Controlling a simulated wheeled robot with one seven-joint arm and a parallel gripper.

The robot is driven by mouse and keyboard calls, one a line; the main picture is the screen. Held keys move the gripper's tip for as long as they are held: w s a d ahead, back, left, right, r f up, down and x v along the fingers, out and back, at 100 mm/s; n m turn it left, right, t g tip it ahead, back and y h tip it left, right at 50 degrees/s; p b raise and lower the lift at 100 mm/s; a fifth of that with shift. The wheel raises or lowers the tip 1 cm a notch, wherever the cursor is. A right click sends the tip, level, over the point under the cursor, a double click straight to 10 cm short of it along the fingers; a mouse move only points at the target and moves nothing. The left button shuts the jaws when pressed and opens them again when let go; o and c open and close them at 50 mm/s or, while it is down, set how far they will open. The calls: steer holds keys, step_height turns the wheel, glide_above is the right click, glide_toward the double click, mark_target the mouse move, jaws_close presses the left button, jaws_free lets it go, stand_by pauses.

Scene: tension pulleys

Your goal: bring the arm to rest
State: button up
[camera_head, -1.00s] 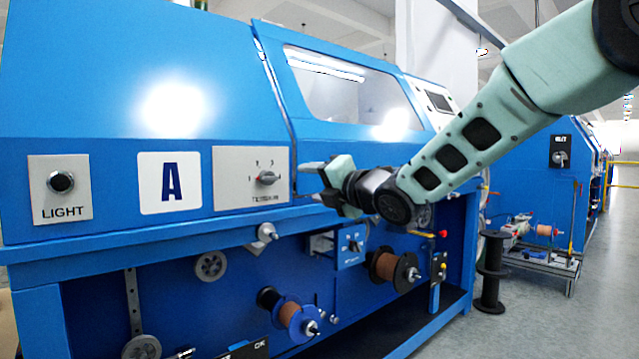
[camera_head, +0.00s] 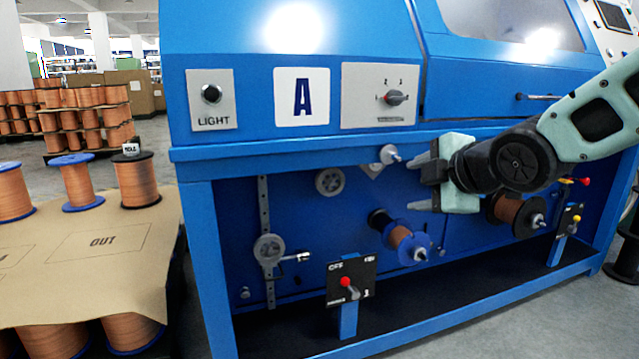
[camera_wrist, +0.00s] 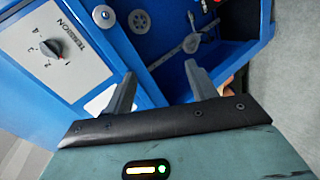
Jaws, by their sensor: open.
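My gripper (camera_head: 420,183) is in front of the blue machine (camera_head: 235,150), just below its blue ledge in the head view. Its two fingers are apart and nothing is between them. In the wrist view the fingers (camera_wrist: 160,92) also stand apart and empty. The tension dial (camera_head: 396,98) on its grey plate is above and left of the gripper. The dial (camera_wrist: 52,47) is at the upper left in the wrist view. My pale green arm reaches in from the right edge of the head view.
A spool (camera_head: 402,240) and grey pulleys (camera_head: 268,249) are mounted under the ledge. A switch box (camera_head: 350,281) stands low at the front. On the left, copper spools (camera_head: 75,182) stand on a covered table (camera_head: 105,262). Grey floor is free at the lower right.

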steer(key=s+a+f+m+g+h, duration=0.1)
steer(key=s+f+m+g, duration=0.35)
steer(key=s, duration=0.55)
steer(key=s+a+f+m+g+h, duration=0.1)
steer(key=s+a+f+m+g, duration=0.15)
steer(key=s+f, duration=0.5)
steer(key=s+a+f+m+g+h, duration=0.1)
steer(key=s+f+m+g, duration=0.25)
steer(key=s, duration=0.85)
step_height(320, 180, up, 36)
steer(key=m+g+p, duration=0.1)
steer(key=p, duration=3.4)
steer(key=shift+s+d+f+p, duration=0.2)
steer(key=shift+s+f+p, duration=0.05)
steer(key=shift+s+p, duration=0.05)
